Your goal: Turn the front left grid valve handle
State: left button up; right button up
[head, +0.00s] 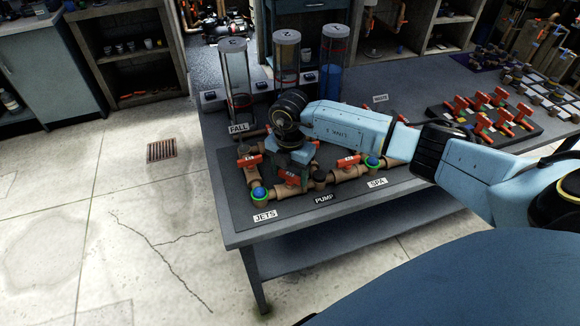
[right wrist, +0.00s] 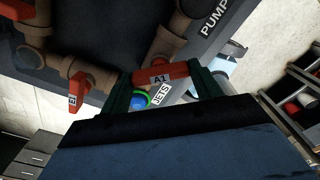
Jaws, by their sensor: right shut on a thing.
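The red valve handle tagged A1 (right wrist: 162,75) sits on brown pipework at the front of the table, between the JETS and PUMP labels. It also shows in the head view (head: 290,177), partly under my gripper. My right gripper (head: 289,171) reaches down over it from the right. In the right wrist view its dark green fingers (right wrist: 165,82) stand on either side of the handle, shut on it. Another red handle (head: 249,160) is on the pipe to the left, apart from the gripper. My left gripper is in neither view.
A blue-and-green-topped fitting (head: 259,194) stands by the JETS label, close to the gripper. Clear upright cylinders (head: 236,75) stand behind. Another red handle (head: 350,160) is to the right. A board of several red valves (head: 483,112) lies farther right.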

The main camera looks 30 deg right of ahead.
aim_at(290, 174)
jog(key=m+p, duration=0.2)
jog(key=m, duration=0.2)
jog(key=shift+r+p, duration=0.2)
jog(key=shift+p, duration=0.1)
jog(key=shift+f+m+p, duration=0.1)
jog(key=shift+m+p, duration=0.9)
jog(key=shift+m, duration=0.9)
jog(key=shift+w+m, duration=0.1)
jog(key=shift+m, duration=0.2)
jog(key=o, duration=1)
jog(key=shift+f, duration=0.1)
notch_tip(290, 174, up, 14)
jog(key=shift+f, duration=0.25)
